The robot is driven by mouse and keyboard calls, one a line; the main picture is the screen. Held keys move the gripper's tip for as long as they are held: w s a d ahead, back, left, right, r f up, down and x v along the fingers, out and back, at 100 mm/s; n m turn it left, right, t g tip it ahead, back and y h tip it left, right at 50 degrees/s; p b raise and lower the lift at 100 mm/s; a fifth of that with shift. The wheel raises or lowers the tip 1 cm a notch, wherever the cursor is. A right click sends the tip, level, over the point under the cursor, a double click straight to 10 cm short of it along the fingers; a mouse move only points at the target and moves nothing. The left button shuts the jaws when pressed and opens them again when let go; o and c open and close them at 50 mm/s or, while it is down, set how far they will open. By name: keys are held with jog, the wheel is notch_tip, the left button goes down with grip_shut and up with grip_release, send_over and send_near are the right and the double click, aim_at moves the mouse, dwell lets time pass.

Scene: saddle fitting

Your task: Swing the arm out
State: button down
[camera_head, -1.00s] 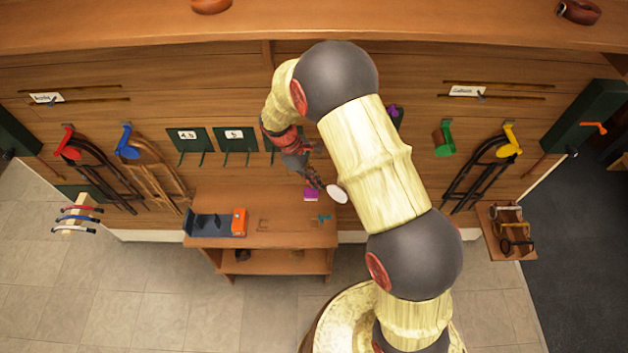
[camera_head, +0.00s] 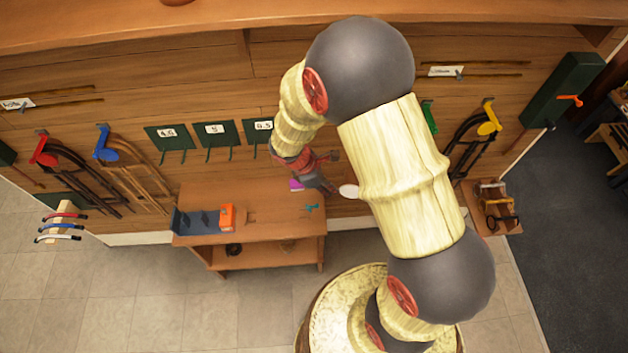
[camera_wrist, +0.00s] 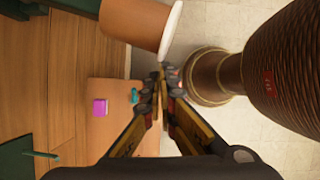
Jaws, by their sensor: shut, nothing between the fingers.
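My gripper (camera_wrist: 160,92) is shut and empty in the wrist view, its fingertips together over the right edge of the wooden bench. In the head view my gripper (camera_head: 328,184) hangs above the bench's back right corner, partly hidden by my own arm. My arm reaches from the lower right up toward the wall and bends back down. The wooden bench (camera_head: 268,228) stands against the panelled wall.
On the bench are a purple block (camera_head: 296,184), a small teal piece (camera_head: 311,207), and an orange box (camera_head: 227,217). Green numbered plates (camera_head: 215,134) hang on the wall. A rack with coloured bars (camera_head: 62,226) stands left. Tiled floor is clear at lower left.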

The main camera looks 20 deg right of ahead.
aim_at(352, 195)
jog(key=shift+n+t, duration=0.3)
jog(key=shift+n, duration=0.4)
jog(key=s+d, duration=0.3)
jog(key=d, duration=0.1)
jog(key=shift+s, duration=0.3)
jog(key=shift+s+d+b, duration=0.3)
jog(key=shift+s+d, duration=0.15)
jog(key=shift+d, duration=0.25)
